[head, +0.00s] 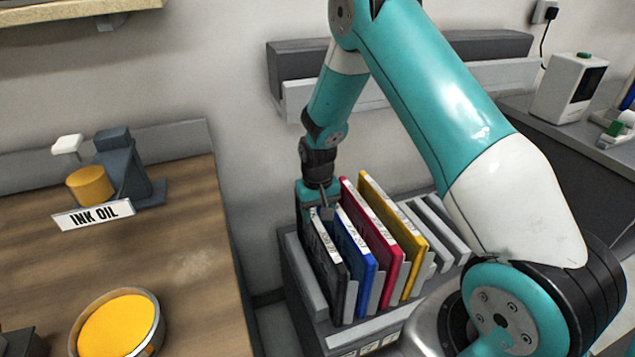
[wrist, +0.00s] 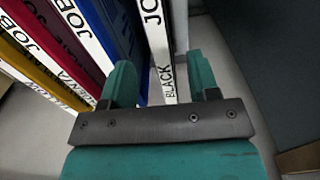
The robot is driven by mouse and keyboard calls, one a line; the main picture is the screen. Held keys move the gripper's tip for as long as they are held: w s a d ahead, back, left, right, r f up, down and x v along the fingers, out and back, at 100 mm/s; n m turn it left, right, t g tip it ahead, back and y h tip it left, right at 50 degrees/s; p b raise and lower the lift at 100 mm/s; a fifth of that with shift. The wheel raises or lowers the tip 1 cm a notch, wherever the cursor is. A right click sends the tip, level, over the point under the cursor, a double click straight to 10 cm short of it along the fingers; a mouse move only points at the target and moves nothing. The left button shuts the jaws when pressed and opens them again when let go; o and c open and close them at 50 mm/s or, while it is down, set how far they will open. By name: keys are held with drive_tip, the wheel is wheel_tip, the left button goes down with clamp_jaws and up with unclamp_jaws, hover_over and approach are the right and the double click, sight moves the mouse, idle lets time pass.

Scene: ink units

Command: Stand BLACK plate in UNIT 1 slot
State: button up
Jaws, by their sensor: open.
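The black plate (head: 328,264) stands upright at the left end of the rack (head: 309,275), beside the blue plate (head: 354,252). In the wrist view its white edge (wrist: 168,85), lettered BLACK, lies between the two fingers of my gripper (wrist: 166,84). In the head view my gripper (head: 318,205) points down over the top of the black plate. It is open, with one finger on each side of the plate edge. The fingertips are partly hidden in the head view. I see no label reading UNIT 1.
Red (head: 375,240) and yellow (head: 400,235) plates stand right of the blue one, with grey dividers further right. A wooden bench (head: 190,290) at left carries an INK OIL sign (head: 94,215) and a tin of yellow ink (head: 118,322). A white device (head: 568,88) stands at back right.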

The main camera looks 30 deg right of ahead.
wheel_tip(320, 180, up, 11)
drive_tip(key=shift+r, duration=0.2)
drive_tip(key=shift+r, duration=0.1)
wheel_tip(320, 180, up, 5)
drive_tip(key=p, duration=0.3)
drive_tip(key=shift+p, duration=0.4)
drive_tip(key=s+a+r+n+y, duration=0.2)
drive_tip(key=s+a+r+n, duration=0.2)
drive_tip(key=s+a+r, duration=0.55)
drive_tip(key=s+a+r+n+y, duration=0.1)
drive_tip(key=s+a, duration=0.3)
drive_tip(key=s, duration=0.4)
drive_tip(key=s+a+r+n+y, duration=0.1)
drive_tip(key=s+a+r+n, duration=0.3)
drive_tip(key=s, duration=0.5)
drive_tip(key=shift+a+r, duration=0.25)
drive_tip(key=shift+a, duration=0.1)
drive_tip(key=shift+s, duration=0.1)
